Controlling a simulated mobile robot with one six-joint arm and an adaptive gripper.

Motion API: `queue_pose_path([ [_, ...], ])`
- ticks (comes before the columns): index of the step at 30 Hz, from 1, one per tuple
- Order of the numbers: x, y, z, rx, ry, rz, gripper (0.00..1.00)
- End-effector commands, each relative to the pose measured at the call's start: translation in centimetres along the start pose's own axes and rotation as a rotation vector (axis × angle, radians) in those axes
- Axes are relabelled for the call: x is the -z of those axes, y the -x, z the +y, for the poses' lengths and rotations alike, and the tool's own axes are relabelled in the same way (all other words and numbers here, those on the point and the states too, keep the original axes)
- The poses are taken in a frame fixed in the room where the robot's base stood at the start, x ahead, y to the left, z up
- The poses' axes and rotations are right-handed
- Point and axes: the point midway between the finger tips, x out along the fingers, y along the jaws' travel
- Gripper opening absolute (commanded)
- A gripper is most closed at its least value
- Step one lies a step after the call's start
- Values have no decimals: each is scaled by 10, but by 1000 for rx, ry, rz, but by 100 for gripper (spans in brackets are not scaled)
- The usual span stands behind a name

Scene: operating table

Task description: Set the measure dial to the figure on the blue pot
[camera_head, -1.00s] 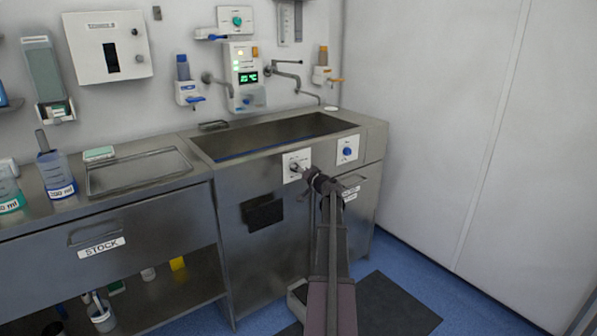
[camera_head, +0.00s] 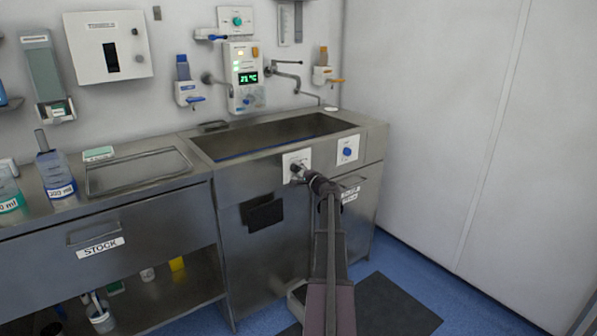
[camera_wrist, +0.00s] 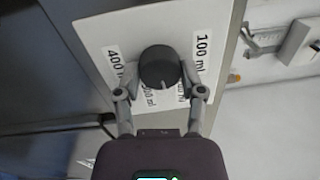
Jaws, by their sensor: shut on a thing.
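The measure dial (camera_wrist: 158,67) is a dark round knob on a white plate, upright on the front of the sink unit. In the wrist view, the plate reads "400 ml" at left and "100 ml" at right; two lower labels are partly hidden. The dial's pointer is not clear. My gripper (camera_wrist: 160,84) is shut on the dial, a finger on each side. In the head view, my gripper (camera_head: 300,174) covers most of the dial on its plate (camera_head: 296,158). The blue pot (camera_head: 54,172) stands on the counter at left; its label seems to read "200 ml".
A second white plate with a blue knob (camera_head: 348,152) is just right of the dial. The sink (camera_head: 275,137) is above. A teal pot (camera_head: 9,200) stands beside the blue one.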

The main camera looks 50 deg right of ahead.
Motion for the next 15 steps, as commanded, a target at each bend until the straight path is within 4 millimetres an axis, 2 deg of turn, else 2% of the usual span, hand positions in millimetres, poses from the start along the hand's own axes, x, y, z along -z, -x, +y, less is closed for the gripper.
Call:
queue_pose_path([
  [15, 1, -3, -1, 9, -461, 30, 4],
])
